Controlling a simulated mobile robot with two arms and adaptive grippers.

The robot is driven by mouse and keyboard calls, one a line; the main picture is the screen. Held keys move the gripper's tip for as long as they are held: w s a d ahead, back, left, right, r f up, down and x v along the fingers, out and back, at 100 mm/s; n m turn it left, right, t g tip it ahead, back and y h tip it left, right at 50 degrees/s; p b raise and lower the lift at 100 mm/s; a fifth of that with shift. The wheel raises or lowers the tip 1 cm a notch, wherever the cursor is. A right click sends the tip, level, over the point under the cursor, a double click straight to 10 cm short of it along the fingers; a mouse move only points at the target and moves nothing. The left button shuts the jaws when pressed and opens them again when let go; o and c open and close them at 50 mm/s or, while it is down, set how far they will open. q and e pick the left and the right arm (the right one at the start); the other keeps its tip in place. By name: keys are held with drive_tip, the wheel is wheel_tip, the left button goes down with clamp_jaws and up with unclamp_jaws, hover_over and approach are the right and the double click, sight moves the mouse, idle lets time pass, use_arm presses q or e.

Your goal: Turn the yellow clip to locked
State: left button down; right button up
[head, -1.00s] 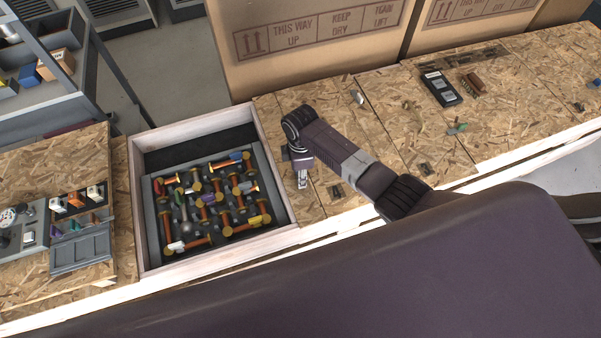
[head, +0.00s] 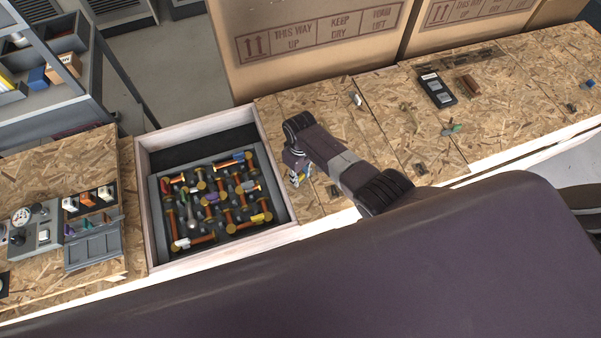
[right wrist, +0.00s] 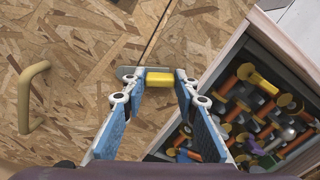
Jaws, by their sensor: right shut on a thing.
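The yellow clip (right wrist: 160,78) shows in the right wrist view as a short yellow cylinder lying across the picture, with a flat grey plate (right wrist: 127,72) at its left, on the wood-chip bench top. My right gripper (right wrist: 160,84) is shut on it, with one blue-and-white finger at each end of the yellow part. In the head view my right gripper (head: 298,168) is low over the bench, just right of the framed tray, and my own arm hides most of the clip. I cannot tell the clip's turn from locked. My left gripper is not in view.
The framed tray (head: 156,218) of pipes and coloured pieces stands left of my gripper. A tan handle (right wrist: 35,97) is left of it in the wrist view. A black device (head: 437,90) lies further right. Large cardboard boxes (head: 310,60) stand behind the bench.

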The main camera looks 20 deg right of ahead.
sight(300, 177)
drive_tip(key=m+p, duration=0.1)
drive_tip(key=m, duration=0.4)
idle(0.8)
drive_tip(key=o, duration=1.2)
drive_tip(key=shift+c, duration=0.2)
wheel_tip(300, 177, up, 12)
